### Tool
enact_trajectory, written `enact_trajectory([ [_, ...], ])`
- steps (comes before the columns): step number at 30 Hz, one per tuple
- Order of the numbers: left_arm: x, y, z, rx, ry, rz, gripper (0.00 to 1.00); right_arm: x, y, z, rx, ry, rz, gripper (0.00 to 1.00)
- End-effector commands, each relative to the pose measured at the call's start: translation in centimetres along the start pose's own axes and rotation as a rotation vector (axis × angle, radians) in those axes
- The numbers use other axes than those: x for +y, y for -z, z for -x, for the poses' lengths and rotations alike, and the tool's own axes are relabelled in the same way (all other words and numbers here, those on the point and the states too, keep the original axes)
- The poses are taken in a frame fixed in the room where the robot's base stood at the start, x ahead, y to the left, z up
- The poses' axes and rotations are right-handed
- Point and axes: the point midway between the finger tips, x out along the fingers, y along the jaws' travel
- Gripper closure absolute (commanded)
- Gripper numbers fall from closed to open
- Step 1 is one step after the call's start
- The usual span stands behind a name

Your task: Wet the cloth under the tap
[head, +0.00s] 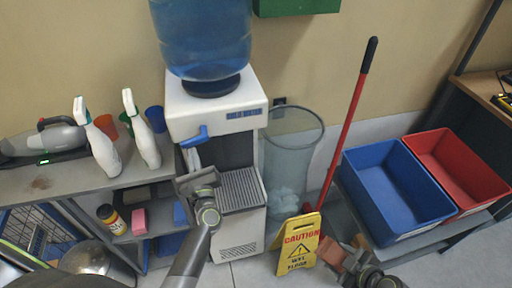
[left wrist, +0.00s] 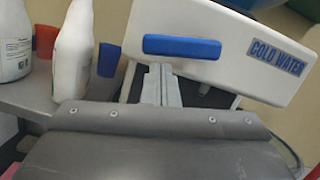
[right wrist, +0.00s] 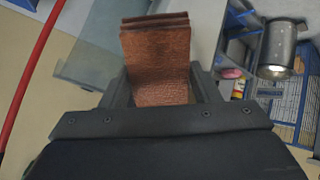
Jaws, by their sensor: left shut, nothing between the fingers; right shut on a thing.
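The water dispenser (head: 217,115) stands against the wall, with a blue tap lever (head: 196,137) on its front. The lever also shows in the left wrist view (left wrist: 182,47), beside a "COLD WATER" label. My left gripper (head: 191,163) is shut and empty. Its fingertips (left wrist: 160,68) are just below the lever in that view; I cannot tell if they touch it. My right gripper (right wrist: 160,88) is shut on the reddish-brown folded cloth (right wrist: 157,58). In the head view the cloth (head: 331,251) is low at the right, beside the caution sign, away from the tap.
Blue (head: 352,165) and red (head: 428,146) crates sit further right. White spray bottles (head: 103,150) stand on the left shelf.

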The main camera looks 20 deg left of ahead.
Motion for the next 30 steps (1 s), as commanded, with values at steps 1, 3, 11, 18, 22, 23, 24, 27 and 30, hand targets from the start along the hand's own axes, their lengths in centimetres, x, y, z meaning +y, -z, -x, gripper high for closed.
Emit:
enact_trajectory([
  [1,0.1,-0.1,0.0,0.000,0.000,-0.001,1.00,0.0,0.1,0.1,0.000,0.000,0.000,0.62],
  [3,0.1,0.0,0.0,0.000,0.000,-0.001,1.00,0.0,0.1,0.1,0.000,0.000,0.000,0.62],
  [11,0.1,0.0,0.0,0.000,0.001,-0.003,1.00,0.0,0.0,0.1,0.000,0.000,0.000,0.62],
  [18,0.5,-1.0,-0.2,0.000,0.036,-0.143,1.00,0.2,0.4,0.4,0.000,0.000,0.000,0.62],
  [22,0.7,-1.5,-0.4,-0.001,0.057,-0.227,1.00,0.4,0.6,0.7,0.000,0.000,0.000,0.62],
  [23,0.7,-1.5,-0.4,-0.001,0.060,-0.240,1.00,0.4,0.7,0.7,0.000,0.000,0.000,0.62],
  [24,0.7,-1.5,-0.4,-0.001,0.063,-0.250,1.00,0.4,0.7,0.7,0.000,0.000,0.000,0.62],
  [27,0.7,-1.5,-0.4,-0.001,0.065,-0.259,1.00,0.4,0.6,0.7,0.000,0.000,0.000,0.62],
  [30,0.7,-1.5,-0.4,-0.001,0.065,-0.258,1.00,0.4,0.6,0.6,0.000,0.000,0.000,0.62],
])
